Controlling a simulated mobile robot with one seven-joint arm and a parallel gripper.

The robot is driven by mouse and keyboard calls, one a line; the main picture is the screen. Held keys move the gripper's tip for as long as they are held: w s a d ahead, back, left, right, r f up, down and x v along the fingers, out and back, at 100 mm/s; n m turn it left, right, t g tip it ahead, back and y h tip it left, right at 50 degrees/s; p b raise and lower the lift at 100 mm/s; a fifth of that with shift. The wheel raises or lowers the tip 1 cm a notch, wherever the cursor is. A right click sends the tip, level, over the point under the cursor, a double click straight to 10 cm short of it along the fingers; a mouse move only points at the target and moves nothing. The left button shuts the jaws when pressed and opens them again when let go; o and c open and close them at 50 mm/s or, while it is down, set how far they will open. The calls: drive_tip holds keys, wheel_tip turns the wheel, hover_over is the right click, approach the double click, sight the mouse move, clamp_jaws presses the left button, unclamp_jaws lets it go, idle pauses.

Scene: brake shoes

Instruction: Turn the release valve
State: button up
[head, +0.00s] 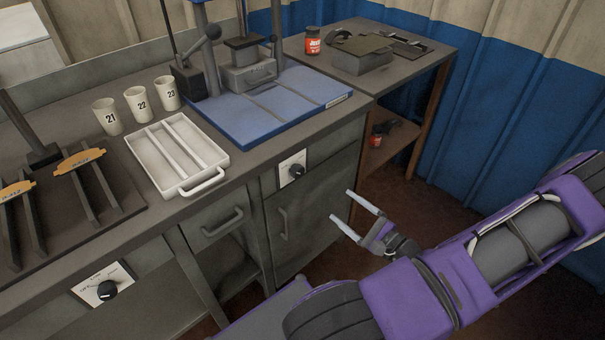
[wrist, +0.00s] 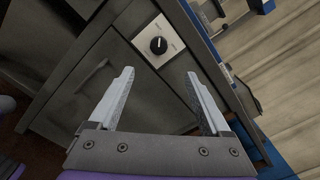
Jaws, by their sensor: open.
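A black round knob (head: 296,171) sits on a white plate on the cabinet front, below the blue press bed. In the wrist view the knob (wrist: 158,45) shows just beyond and between my fingertips, with a white pointer mark. A second black knob (head: 107,290) on a white plate is at the lower left; the lettering on both is too small to read, so I cannot tell which is labelled as the release valve. My gripper (head: 341,205) is open and empty, in front of the cabinet, right of and below the nearer-press knob, apart from it.
A cabinet door handle (head: 283,223) and a drawer handle (head: 223,222) stick out nearby. On the bench are a white tray (head: 218,160), numbered cups (head: 138,104) and the blue press bed (head: 240,128). A side table (head: 405,68) stands at the back right. Open floor lies right of the cabinet.

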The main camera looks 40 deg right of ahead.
sight(300, 174)
drive_tip(key=w, duration=0.5)
drive_tip(key=w+a+b, duration=0.1)
drive_tip(key=w, duration=1.1)
drive_tip(key=shift+a, duration=0.2)
clamp_jaws()
